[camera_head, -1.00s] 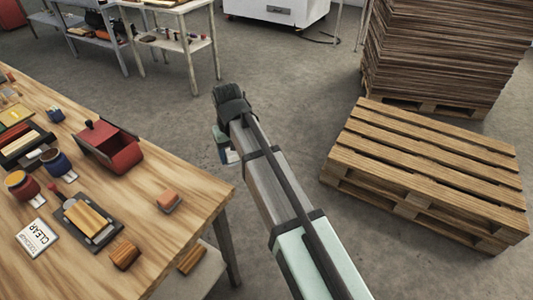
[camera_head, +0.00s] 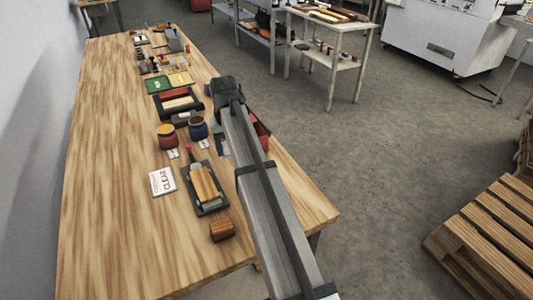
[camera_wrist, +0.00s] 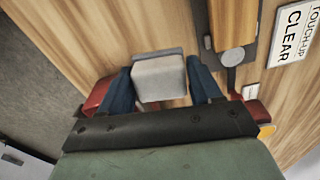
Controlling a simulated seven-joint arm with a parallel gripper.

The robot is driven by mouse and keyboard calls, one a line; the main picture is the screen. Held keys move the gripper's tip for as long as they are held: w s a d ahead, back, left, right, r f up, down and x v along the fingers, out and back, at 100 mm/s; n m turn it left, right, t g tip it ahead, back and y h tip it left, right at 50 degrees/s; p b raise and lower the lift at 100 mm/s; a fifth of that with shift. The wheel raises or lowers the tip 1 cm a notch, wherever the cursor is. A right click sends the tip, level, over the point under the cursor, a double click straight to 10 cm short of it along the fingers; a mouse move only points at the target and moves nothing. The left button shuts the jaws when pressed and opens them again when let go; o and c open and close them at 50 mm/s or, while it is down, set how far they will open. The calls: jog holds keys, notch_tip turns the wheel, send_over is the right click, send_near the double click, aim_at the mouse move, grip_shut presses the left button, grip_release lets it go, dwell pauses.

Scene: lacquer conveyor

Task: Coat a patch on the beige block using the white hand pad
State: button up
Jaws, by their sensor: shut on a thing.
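My gripper (camera_wrist: 161,88) is shut on the white hand pad (camera_wrist: 159,76), which shows between its two dark blue fingers in the wrist view. In the head view my gripper (camera_head: 220,140) is over the table's right part, and my arm hides the pad. The beige block (camera_head: 203,185) lies in a dark tray (camera_head: 213,210) on the table, nearer the camera than my gripper. In the wrist view the beige block (camera_wrist: 232,22) is at the upper right, apart from the pad.
A "CLEAR" card (camera_head: 162,181) lies left of the tray. A red jar (camera_head: 167,136) and a blue jar (camera_head: 197,128) stand behind it. A brown wooden block (camera_head: 222,230) is in front. My arm partly hides a red bin (camera_head: 262,132). The table's left side is clear.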

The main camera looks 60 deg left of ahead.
jog(key=s+a+r+n, duration=0.1)
jog(key=s+a+r, duration=0.1)
jog(key=s+a, duration=0.55)
jog(key=s+a+r+n, duration=0.1)
jog(key=s+a+r, duration=0.1)
jog(key=s+a, duration=0.5)
jog(key=r, duration=0.2)
send_over(165, 129)
jog(key=shift+a+f, duration=0.1)
jog(key=shift+f, duration=2.75)
jog(key=shift+f, duration=1.05)
jog(key=shift+r, duration=3.5)
